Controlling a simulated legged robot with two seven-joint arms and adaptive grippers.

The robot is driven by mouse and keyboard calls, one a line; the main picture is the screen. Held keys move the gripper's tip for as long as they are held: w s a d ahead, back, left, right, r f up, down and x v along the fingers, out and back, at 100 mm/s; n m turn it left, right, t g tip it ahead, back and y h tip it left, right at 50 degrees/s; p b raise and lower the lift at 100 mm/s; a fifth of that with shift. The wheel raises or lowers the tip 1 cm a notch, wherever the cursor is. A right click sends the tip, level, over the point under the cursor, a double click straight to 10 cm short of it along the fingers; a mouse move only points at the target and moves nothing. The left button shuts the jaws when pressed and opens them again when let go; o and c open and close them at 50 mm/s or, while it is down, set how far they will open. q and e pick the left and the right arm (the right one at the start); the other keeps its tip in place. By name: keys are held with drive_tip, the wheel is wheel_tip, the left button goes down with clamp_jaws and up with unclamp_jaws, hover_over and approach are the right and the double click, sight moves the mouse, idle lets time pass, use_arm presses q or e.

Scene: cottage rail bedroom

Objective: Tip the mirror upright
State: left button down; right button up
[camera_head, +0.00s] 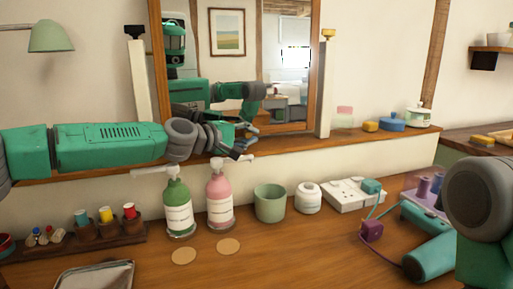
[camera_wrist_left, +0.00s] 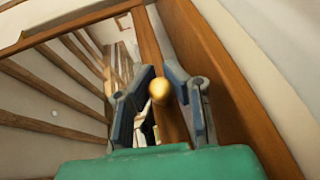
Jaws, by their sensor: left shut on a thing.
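The mirror (camera_head: 240,50) has a brown wooden frame and stands on the ledge behind the counter, between two pale posts. Its glass reflects me and the room; its exact tilt is hard to judge. My left gripper (camera_head: 243,148) is at the lower part of the mirror. In the left wrist view, its two fingers (camera_wrist_left: 160,88) are shut on a round gold knob (camera_wrist_left: 159,91) in front of the mirror's wooden frame (camera_wrist_left: 150,40). The knob is hidden by the gripper in the head view. My right gripper is out of view; only part of my right arm shows.
A green bottle (camera_head: 179,210) and a pink bottle (camera_head: 220,203) with pump tops stand below my left arm. A green cup (camera_head: 270,203), white jar (camera_head: 308,198) and teal hair dryer (camera_head: 428,257) are to the right. The counter's front middle is mostly clear.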

use_arm(q)
drive_tip(key=shift+w+a+f, duration=0.25)
drive_tip(key=shift+a, duration=0.25)
drive_tip(key=c, duration=1.4)
unclamp_jaws()
drive_tip(key=shift+s+a, duration=0.1)
drive_tip(key=shift+a, duration=0.1)
drive_tip(key=shift+s+a+r, duration=0.1)
drive_tip(key=shift+a, duration=0.25)
drive_tip(key=shift+s+d, duration=0.1)
drive_tip(key=shift+d, duration=0.2)
drive_tip(key=shift+s+r, duration=0.1)
drive_tip(key=shift+s, duration=0.1)
drive_tip(key=shift+v, duration=5.75)
